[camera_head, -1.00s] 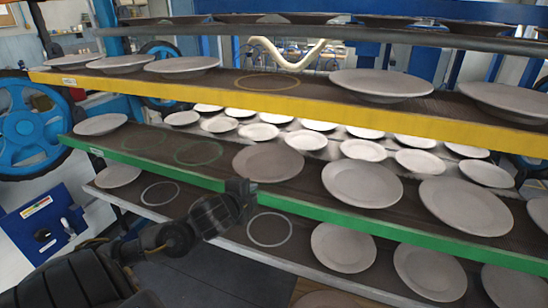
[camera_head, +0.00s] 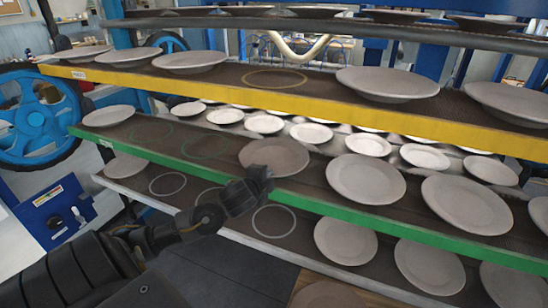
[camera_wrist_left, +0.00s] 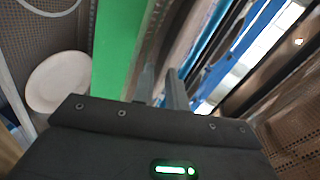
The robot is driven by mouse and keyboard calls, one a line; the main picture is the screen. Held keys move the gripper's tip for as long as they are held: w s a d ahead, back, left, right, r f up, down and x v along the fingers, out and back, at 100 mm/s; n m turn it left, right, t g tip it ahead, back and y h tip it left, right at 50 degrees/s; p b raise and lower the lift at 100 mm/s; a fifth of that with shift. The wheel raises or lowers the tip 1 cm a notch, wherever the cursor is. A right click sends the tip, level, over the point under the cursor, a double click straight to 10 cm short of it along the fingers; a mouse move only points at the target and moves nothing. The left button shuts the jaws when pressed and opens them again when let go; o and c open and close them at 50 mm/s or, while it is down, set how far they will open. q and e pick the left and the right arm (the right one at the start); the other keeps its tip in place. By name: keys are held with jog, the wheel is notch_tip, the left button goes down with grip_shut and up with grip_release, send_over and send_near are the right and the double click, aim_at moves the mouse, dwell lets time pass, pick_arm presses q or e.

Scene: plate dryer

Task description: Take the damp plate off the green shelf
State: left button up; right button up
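The plate I take as the damp one (camera_head: 272,152) is darker and browner than its neighbours. It lies flat on the green shelf (camera_head: 330,207), left of two paler plates. My left gripper (camera_head: 264,178) is at the shelf's front edge, in front of this plate and overlapping its near rim in the head view; contact cannot be made out. In the left wrist view my left gripper (camera_wrist_left: 161,84) has its two fingers apart, with no plate clearly between them. The green shelf edge (camera_wrist_left: 119,45) runs beside the fingers there. My right gripper is not in view.
The yellow-edged shelf (camera_head: 330,103) with plates hangs above the green one. A lower shelf (camera_head: 240,236) holds pale plates and empty ring marks; one pale plate (camera_wrist_left: 58,82) shows in the wrist view. Faint green rings mark bare room left of the brown plate.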

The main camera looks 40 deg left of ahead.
pick_arm(q)
jog(key=shift+p+x, duration=0.3)
jog(key=shift+x, duration=1.15)
jog(key=shift+s, duration=0.1)
jog(key=shift+c, duration=0.4)
grip_shut()
jog(key=shift+r, duration=0.1)
jog(key=shift+r, duration=0.1)
